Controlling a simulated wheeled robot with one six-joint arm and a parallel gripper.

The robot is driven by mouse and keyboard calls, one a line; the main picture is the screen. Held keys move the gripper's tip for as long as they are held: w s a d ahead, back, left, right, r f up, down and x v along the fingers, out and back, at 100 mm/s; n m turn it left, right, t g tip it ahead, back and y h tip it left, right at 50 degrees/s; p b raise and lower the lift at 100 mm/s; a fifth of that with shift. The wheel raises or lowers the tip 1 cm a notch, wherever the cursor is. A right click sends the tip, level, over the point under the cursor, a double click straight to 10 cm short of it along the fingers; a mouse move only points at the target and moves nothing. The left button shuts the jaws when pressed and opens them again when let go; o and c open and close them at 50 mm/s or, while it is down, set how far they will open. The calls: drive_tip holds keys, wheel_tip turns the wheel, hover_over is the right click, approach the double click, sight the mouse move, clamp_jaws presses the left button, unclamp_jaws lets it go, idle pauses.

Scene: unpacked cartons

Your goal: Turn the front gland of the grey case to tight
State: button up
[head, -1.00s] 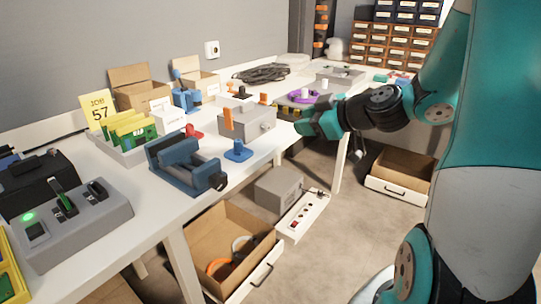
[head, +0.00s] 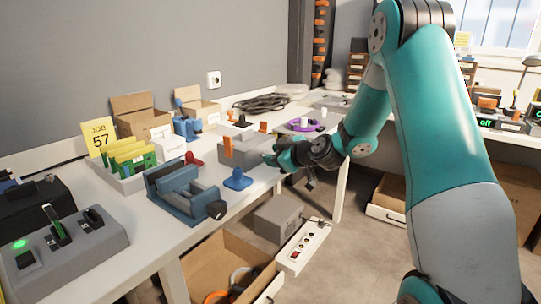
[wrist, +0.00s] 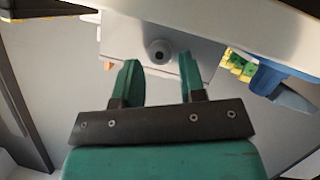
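The grey case (head: 243,149) stands on the bench with orange parts on it, left of my gripper (head: 273,158) in the head view. My gripper (wrist: 159,72) is open and empty. Its two green fingers point at the case, with the gland between their tips in the picture. The gland looks to be just beyond the tips; I cannot tell the exact gap. The gland's turn position cannot be read. In the head view the gland is hidden.
A blue stand (head: 237,180) is close to the case; a blue part (wrist: 270,78) shows at the right in the wrist view. A blue vice (head: 182,192) lies farther left. A purple ring (head: 304,126) is behind. A grey box (head: 278,217) and power strip (head: 304,246) are below.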

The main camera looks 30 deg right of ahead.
drive_tip(key=shift+x, duration=1.05)
drive_tip(key=c, duration=0.6)
drive_tip(key=shift+c, duration=0.2)
